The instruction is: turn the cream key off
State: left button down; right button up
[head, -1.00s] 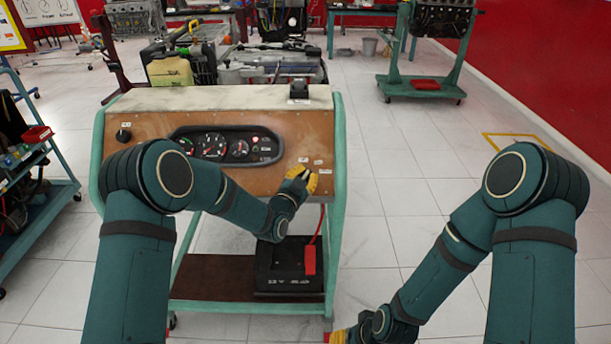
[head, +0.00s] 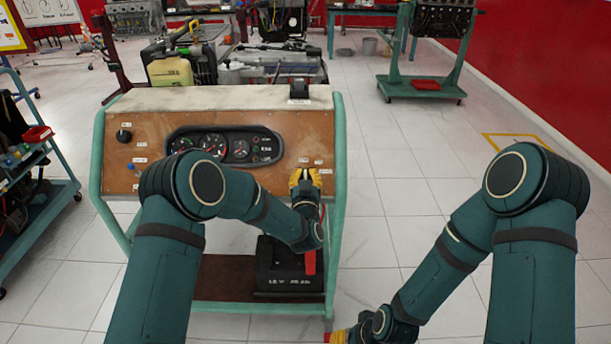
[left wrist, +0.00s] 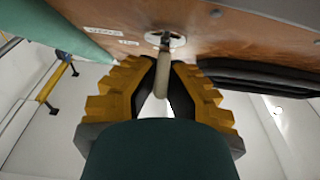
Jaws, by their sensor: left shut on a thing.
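The cream key (left wrist: 162,78) shows in the left wrist view, set in a round metal switch (left wrist: 165,40) on the brown panel. My left gripper (left wrist: 163,68) has its yellow fingers on both sides of the key and is shut on it. In the head view my left gripper (head: 305,178) is at the lower right of the panel (head: 288,130) and hides the key. My right gripper (head: 338,337) shows only as a bit of yellow at the bottom edge; its jaws are hidden.
A gauge cluster (head: 225,147) sits left of my left gripper. A black knob (head: 123,135) is at the panel's far left. A battery (head: 287,270) stands on the lower shelf.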

pick_arm(q)
jog(key=shift+r, duration=0.1)
dwell(0.3)
jog(key=c, duration=1.1)
grip_release()
jog(key=shift+o, duration=0.2)
jog(key=s+f, duration=0.1)
jog(key=s, duration=1)
jog(key=shift+s+f, duration=0.35)
jog(key=shift+s, duration=0.05)
